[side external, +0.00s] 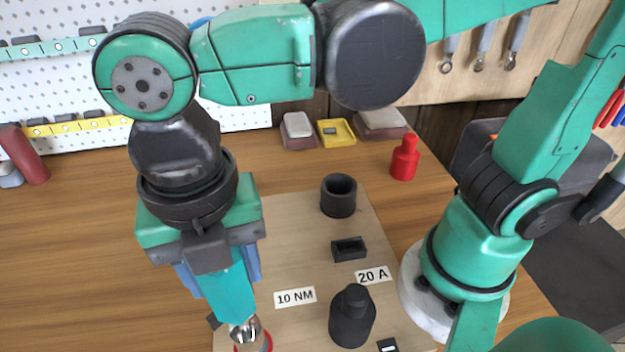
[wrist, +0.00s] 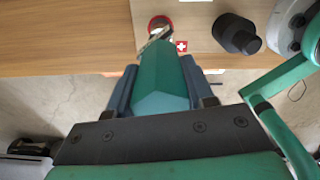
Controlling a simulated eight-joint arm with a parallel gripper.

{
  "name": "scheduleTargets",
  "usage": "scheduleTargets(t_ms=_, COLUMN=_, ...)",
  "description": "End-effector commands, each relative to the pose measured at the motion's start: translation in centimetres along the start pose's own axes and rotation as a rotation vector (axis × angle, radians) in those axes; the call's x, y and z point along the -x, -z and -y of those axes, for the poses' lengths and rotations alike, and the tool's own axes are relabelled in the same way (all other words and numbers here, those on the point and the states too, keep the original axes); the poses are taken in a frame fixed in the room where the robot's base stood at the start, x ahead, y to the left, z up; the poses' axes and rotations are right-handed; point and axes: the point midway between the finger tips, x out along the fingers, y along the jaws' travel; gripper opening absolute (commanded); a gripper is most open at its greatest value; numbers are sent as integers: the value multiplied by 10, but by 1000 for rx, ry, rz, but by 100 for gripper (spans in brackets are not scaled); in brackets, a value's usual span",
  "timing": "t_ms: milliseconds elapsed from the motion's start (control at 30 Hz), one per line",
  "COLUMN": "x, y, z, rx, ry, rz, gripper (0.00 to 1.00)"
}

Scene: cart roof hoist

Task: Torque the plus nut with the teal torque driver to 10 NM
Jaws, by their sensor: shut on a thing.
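My gripper (side external: 220,277) is shut on the teal torque driver (side external: 232,295), with one blue-grey finger on each side. The driver points down, slightly tilted in the side view. Its shiny metal end (side external: 244,328) is at a red round part (side external: 266,343) at the board's near edge. In the wrist view the driver (wrist: 160,85) reaches from my gripper (wrist: 160,78) to the red part (wrist: 154,20). A red tag with a white plus (wrist: 181,46) lies beside it. The nut itself is hidden or too small to make out, and I cannot tell whether the tip touches it.
The wooden board (side external: 290,240) carries a "10 NM" label (side external: 295,297), a "20 A" label (side external: 374,275), a black hollow cylinder (side external: 338,197), a black block (side external: 349,249) and a black stepped cylinder (side external: 352,318). A red bottle-shaped piece (side external: 404,158) stands behind.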

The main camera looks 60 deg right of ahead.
Motion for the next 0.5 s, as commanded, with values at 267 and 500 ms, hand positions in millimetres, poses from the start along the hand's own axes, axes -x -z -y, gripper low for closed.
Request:
scheduleTargets(t_ms=267, x=0, y=0, z=2, rx=-344, ry=0, rz=0, gripper=0)
scheduleTargets(t_ms=500, x=0, y=0, z=2, rx=-493, ry=0, rz=0, gripper=0)
